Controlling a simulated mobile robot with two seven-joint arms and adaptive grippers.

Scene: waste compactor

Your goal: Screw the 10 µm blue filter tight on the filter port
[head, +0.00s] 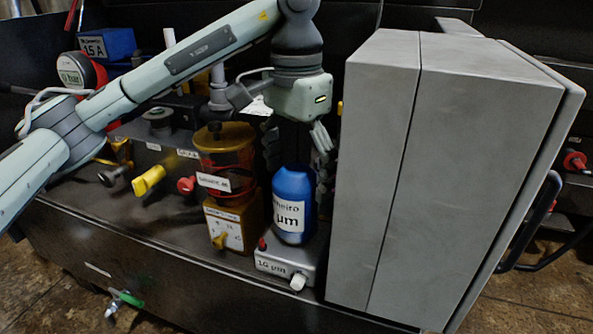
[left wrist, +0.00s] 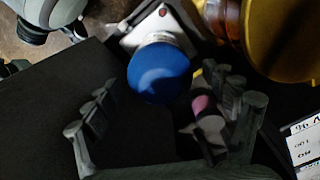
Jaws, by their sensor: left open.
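The blue filter (head: 294,190) is a blue cylinder with a white label whose visible part ends in "µm". It stands upright on the filter port (head: 289,262), a pale block labelled 10 µm with a red knob and a white knob. Whether its thread is seated is hidden. My left gripper (head: 298,160) points down just above the filter, open, with dark fingers on either side of its upper part. In the left wrist view, the round blue top (left wrist: 160,72) lies ahead of the spread fingers, with no clear contact.
A large grey cabinet (head: 440,170) stands close on the right of the filter. An amber-lidded container (head: 224,150) on a yellow valve block (head: 228,228) stands close on the left. Yellow and red knobs (head: 149,180) lie farther left. Side room is narrow.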

